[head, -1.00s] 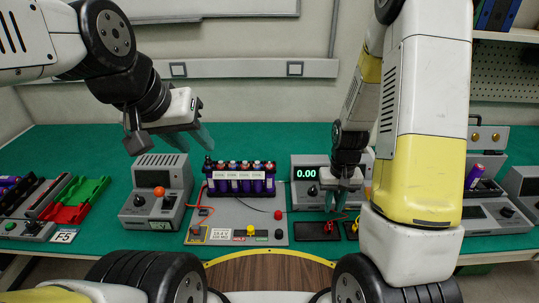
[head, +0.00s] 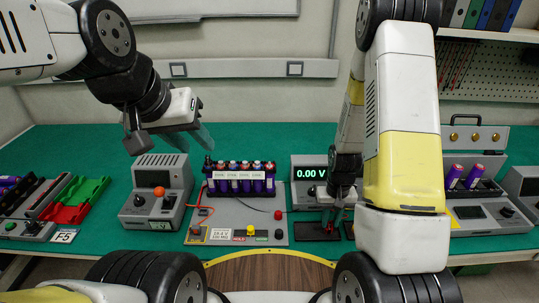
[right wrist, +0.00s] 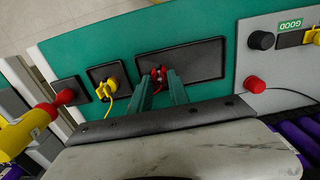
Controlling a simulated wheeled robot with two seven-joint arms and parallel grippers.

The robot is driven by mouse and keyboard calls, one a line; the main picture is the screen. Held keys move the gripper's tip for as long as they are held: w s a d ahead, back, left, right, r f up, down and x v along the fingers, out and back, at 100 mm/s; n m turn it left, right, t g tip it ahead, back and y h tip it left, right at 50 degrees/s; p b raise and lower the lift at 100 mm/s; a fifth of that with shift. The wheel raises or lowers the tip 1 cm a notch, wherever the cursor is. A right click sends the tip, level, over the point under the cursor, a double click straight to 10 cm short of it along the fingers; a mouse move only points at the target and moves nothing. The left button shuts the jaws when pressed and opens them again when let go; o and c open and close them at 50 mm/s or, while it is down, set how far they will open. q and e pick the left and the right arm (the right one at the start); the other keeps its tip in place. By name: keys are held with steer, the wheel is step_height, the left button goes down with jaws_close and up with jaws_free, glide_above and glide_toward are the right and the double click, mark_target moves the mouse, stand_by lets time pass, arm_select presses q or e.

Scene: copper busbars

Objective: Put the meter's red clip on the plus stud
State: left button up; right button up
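The red clip (right wrist: 160,74) lies on a black pad (right wrist: 205,62) in the right wrist view. My right gripper (right wrist: 161,76) is open, with a finger on each side of the clip. In the head view my right gripper (head: 332,218) is low over that pad, right of the test board (head: 222,233). A red stud (head: 278,215) and a black stud (head: 278,234) stand at the board's right edge. The red stud also shows in the right wrist view (right wrist: 254,84). The meter (head: 311,174) reads 0.00 V behind my right arm. My left gripper (head: 196,136) is open and empty, raised at the left.
A yellow clip (right wrist: 108,87) lies on a smaller pad beside the red clip's pad. A row of purple cells (head: 240,180) stands on the board. A grey box with an orange knob (head: 159,191) and red and green trays (head: 80,200) are at the left.

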jaws_close()
steer(key=shift+r, duration=2.05)
steer(key=shift+w+a+r, duration=2.3)
steer(key=shift+w+a, duration=0.55)
steer(key=shift+a, duration=0.35)
steer(key=shift+w+a+r, duration=2.35)
steer(key=shift+w+a, duration=0.45)
steer(key=shift+a, duration=0.4)
steer(key=shift+w+a+r, duration=2.3)
steer(key=shift+w+a, duration=0.55)
steer(key=shift+a, duration=0.35)
